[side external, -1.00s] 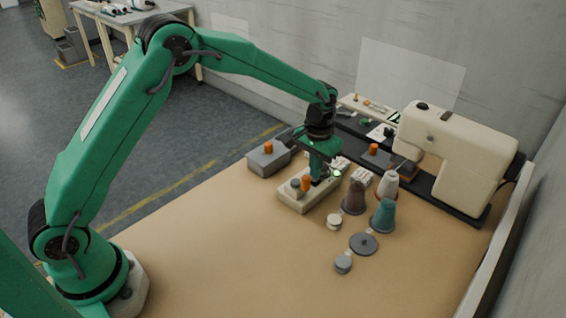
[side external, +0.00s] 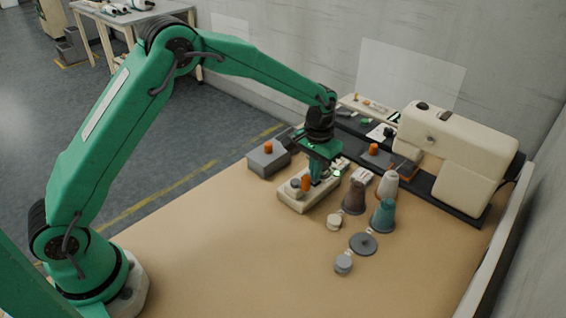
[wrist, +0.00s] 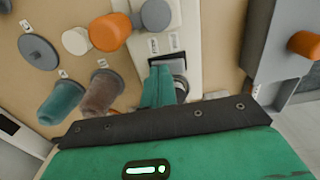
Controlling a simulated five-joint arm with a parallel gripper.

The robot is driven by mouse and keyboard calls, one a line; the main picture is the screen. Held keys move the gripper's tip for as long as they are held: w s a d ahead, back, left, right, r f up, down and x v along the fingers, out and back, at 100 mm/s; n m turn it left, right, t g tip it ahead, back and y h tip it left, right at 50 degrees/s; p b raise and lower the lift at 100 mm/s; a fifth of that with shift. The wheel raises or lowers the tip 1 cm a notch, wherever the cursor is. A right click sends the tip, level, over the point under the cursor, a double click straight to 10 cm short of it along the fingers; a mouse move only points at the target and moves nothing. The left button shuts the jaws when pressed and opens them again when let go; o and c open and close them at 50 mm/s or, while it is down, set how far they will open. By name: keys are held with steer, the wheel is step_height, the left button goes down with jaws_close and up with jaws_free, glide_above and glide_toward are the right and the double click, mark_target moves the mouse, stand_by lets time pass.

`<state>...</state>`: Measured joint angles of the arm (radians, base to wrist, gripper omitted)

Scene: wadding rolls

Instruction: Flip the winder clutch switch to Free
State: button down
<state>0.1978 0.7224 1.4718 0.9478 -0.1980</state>
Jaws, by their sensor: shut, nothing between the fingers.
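The cream winder unit (side external: 297,200) stands on the tan table, with an orange knob (side external: 305,184) and a grey knob (side external: 295,185) on top. In the wrist view the same unit shows its orange knob (wrist: 110,31) and grey knob (wrist: 156,14). A dark switch plate (wrist: 172,62) with small white labels (wrist: 173,41) lies on the unit. My gripper (side external: 316,180) is shut and empty, pointing down at the unit. In the wrist view its fingers (wrist: 160,82) are over the switch plate and hide most of it. I cannot read the labels or tell the switch position.
A grey box with an orange knob (side external: 269,160) stands left of the unit. Brown (side external: 354,197), white (side external: 388,184) and teal (side external: 383,215) cones stand to the right, near a sewing machine (side external: 455,150). Small discs (side external: 364,243) lie in front. The table's near part is clear.

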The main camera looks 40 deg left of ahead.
steer(key=shift+r, duration=3.4)
steer(key=shift+r, duration=0.1)
steer(key=s+a+r+t, duration=0.2)
steer(key=s+a+r, duration=0.1)
steer(key=s+r, duration=0.4)
steer(key=s+a+r+t, duration=0.1)
steer(key=s+a+r, duration=0.3)
steer(key=s+r, duration=0.35)
steer(key=s+a+t, duration=0.1)
steer(key=s, duration=0.7)
steer(key=s+a+f+t, duration=0.1)
steer(key=s+a, duration=0.1)
steer(key=s, duration=0.6)
steer(key=shift+a+f+t, duration=0.3)
